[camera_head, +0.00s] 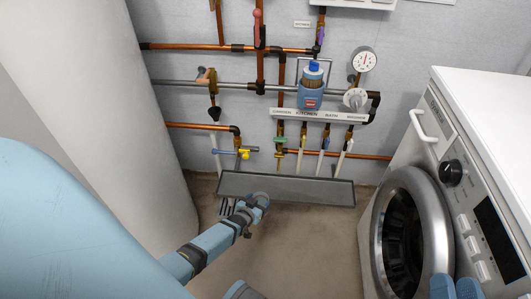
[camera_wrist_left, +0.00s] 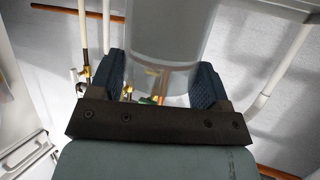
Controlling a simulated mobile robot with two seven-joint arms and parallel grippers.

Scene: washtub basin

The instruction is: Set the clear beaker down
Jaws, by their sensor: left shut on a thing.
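The clear beaker (camera_wrist_left: 165,40) shows in the left wrist view as a see-through cylinder between my left gripper's two blue finger pads. My left gripper (camera_wrist_left: 162,85) is shut on it. In the head view my left gripper (camera_head: 258,203) is low, just in front of the long dark grey tray (camera_head: 320,191). The beaker cannot be made out clearly there. The beaker's base and what lies under it are hidden. My right gripper (camera_head: 455,288) shows only as blue fingertips at the bottom edge, in front of the washing machine; its opening is unclear.
Copper pipes with labelled valves (camera_head: 310,114) cover the wall above the tray. A washing machine (camera_head: 440,190) stands at right and a large white cylinder (camera_head: 140,110) at left. The floor (camera_head: 305,255) between them is clear.

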